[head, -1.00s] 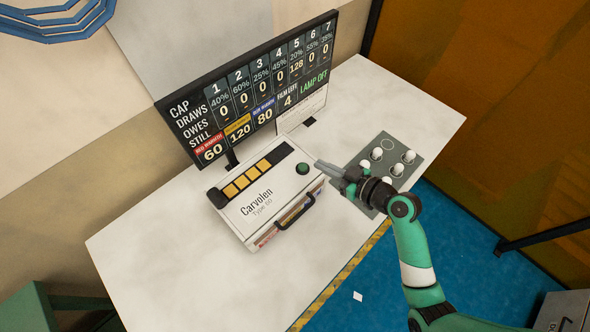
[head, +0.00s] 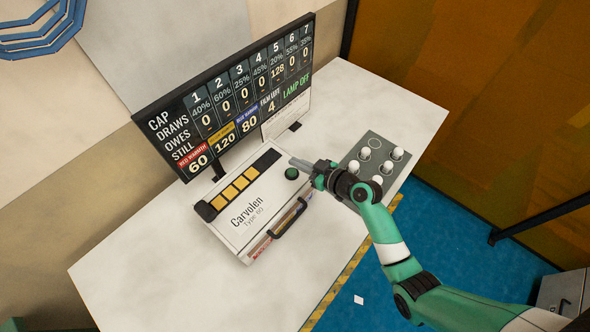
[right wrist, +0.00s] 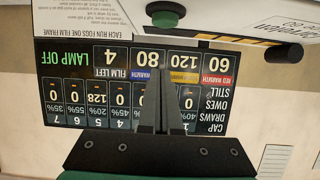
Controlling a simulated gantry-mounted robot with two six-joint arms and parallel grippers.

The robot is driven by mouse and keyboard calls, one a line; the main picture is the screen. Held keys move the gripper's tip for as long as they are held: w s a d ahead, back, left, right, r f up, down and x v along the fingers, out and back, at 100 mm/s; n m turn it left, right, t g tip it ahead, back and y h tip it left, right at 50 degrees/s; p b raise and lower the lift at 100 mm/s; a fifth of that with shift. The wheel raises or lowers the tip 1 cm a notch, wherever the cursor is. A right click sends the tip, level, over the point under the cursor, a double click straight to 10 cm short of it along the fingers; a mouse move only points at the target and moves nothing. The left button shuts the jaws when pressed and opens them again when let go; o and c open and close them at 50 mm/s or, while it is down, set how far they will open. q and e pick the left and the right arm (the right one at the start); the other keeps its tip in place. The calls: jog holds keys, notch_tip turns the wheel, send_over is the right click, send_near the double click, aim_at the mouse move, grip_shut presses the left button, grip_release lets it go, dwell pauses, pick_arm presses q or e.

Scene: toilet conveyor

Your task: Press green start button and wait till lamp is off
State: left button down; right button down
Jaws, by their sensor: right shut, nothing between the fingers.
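The green start button (head: 291,173) is a round dark green knob on the top right of the white Carvolen box (head: 247,215). My right gripper (head: 294,162) is shut and empty. In the head view its tips show just above and behind the button; contact cannot be made out. In the right wrist view the green button (right wrist: 166,14) is at the top edge, apart from the shut fingertips (right wrist: 153,70). The display board (head: 235,95) behind the box reads "LAMP OFF" in green. My left gripper is not in view.
A grey plate (head: 352,182) with several white knobs lies right of the box, partly behind my right arm. A handle (head: 288,218) is on the box's front. The white table (head: 150,270) is clear at left.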

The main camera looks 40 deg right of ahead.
aim_at(294, 173)
jog(key=shift+x, duration=1.05)
jog(key=shift+s+f+b, duration=0.2)
jog(key=shift+f+b, duration=0.1)
jog(key=shift+f, duration=0.65)
jog(key=shift+s+f+b, duration=0.25)
jog(key=shift+f, duration=0.7)
jog(key=shift+f, duration=0.1)
notch_tip(294, 173, down, 2)
jog(key=b, duration=0.3)
jog(key=shift+s, duration=0.1)
jog(key=shift+p, duration=0.35)
jog(key=r+p, duration=0.2)
jog(key=r, duration=0.1)
jog(key=r+p, duration=0.1)
jog(key=r, duration=0.1)
jog(key=shift+w, duration=0.3)
jog(key=v, duration=0.9)
jog(key=shift+s+p, duration=0.25)
jog(key=shift+p, duration=0.05)
